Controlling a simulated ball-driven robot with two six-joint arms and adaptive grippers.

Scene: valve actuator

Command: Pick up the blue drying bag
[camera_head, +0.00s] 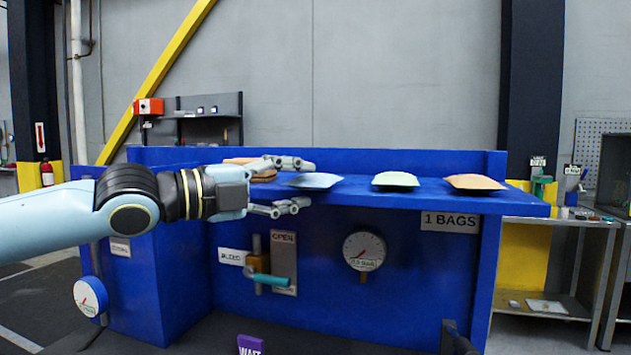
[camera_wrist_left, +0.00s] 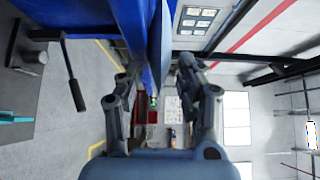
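The blue drying bag (camera_head: 313,181) is a flat, pale blue pouch lying on the blue shelf near its front edge. My left gripper (camera_head: 300,185) comes in from the left with its fingers spread, one above the level of the bag and one below it. In the left wrist view, the gripper (camera_wrist_left: 160,66) is open, with a grey-blue edge that looks like the bag (camera_wrist_left: 156,45) between its fingers. No finger is clearly touching the bag. My right gripper is not in view.
A pale green bag (camera_head: 395,180) and an orange bag (camera_head: 474,182) lie to the right on the shelf (camera_head: 435,198). Another orange-brown bag (camera_head: 262,178) is partly hidden behind my left gripper. A teal valve handle (camera_head: 268,279) and a gauge (camera_head: 364,251) are below the shelf.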

